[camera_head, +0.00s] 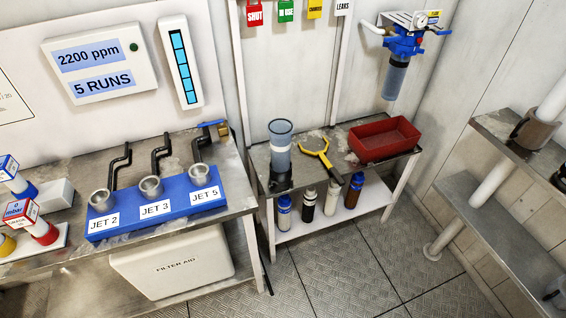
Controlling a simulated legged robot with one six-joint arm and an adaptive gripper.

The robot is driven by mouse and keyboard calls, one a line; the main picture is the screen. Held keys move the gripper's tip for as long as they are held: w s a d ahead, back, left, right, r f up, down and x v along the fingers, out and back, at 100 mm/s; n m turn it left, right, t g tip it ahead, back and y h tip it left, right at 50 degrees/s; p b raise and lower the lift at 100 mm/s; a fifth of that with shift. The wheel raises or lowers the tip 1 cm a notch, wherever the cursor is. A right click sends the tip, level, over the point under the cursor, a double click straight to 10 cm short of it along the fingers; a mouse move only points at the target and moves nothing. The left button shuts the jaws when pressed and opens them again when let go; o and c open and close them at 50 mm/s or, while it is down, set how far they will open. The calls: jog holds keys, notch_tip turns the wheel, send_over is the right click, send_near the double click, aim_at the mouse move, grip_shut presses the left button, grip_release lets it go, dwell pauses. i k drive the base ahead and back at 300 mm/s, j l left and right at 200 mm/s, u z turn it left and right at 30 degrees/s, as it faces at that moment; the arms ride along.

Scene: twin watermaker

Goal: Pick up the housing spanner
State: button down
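The housing spanner (315,146) looks like a yellow tool with an open, rounded head and a handle. It lies on the metal top of the small middle bench (335,133). Its head points to the back and its handle reaches the front edge, where the end seems to stick out over the lower shelf. A clear cylinder with a dark base (281,150) stands to its left. A red tray (384,138) sits to its right. My gripper is not in view.
Several bottles stand on the bench's lower shelf (318,220). A blue jet block (157,207) sits on the left table. A filter unit (403,45) hangs on the wall. A metal shelf with pipes (500,140) stands at right. The floor (365,262) before the bench is clear.

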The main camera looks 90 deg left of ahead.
aim_at(341, 182)
jog(key=u, duration=2.65)
jog(key=i+l, duration=0.15)
jog(key=i, duration=0.25)
jog(key=i+l+u, duration=0.15)
jog(key=i, duration=0.3)
jog(key=i+l, duration=0.2)
jog(key=i, duration=0.2)
jog(key=i+l+u, duration=0.15)
jog(key=i, duration=0.25)
